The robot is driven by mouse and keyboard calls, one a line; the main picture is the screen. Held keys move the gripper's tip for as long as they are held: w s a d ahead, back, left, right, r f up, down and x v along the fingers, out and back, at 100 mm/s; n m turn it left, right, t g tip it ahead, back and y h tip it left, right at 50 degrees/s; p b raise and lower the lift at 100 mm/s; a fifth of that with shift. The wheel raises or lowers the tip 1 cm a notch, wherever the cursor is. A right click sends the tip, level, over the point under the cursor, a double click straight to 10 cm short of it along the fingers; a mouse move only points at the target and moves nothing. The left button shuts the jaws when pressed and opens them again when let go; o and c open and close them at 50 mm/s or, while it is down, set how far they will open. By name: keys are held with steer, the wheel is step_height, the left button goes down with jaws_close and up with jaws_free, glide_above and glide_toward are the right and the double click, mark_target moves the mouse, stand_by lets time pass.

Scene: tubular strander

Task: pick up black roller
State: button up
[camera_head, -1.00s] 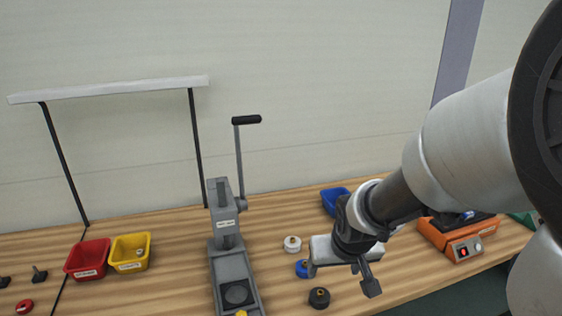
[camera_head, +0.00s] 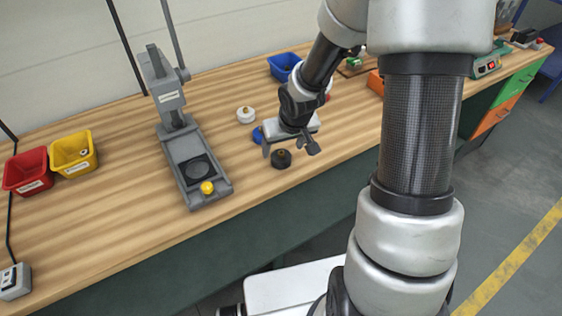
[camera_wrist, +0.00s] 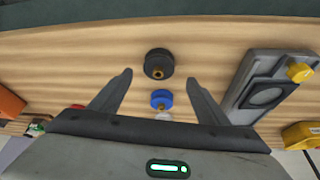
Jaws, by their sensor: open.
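The black roller (camera_head: 281,159) stands on the wooden bench near its front edge. It is a short dark cylinder with a brass-coloured centre, and in the wrist view the black roller (camera_wrist: 159,64) lies ahead of and between the fingertips. My gripper (camera_head: 290,150) is open and empty, just above and behind the roller in the head view. In the wrist view my gripper (camera_wrist: 158,80) has its two fingers spread wide, and neither touches the roller.
A blue roller (camera_wrist: 161,99) and a white roller (camera_head: 246,115) stand close behind. A grey lever press (camera_head: 186,160) with a yellow knob is to the left. Yellow (camera_head: 74,154) and red (camera_head: 27,172) bins stand further left; a blue bin (camera_head: 284,66) is behind.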

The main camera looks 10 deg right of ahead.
mark_target(282, 154)
steer(key=b+x, duration=0.1)
steer(key=x, duration=0.4)
steer(key=shift+d+f, duration=0.2)
steer(key=shift+f, duration=0.25)
steer(key=shift+r, duration=0.1)
steer(key=c, duration=1.6)
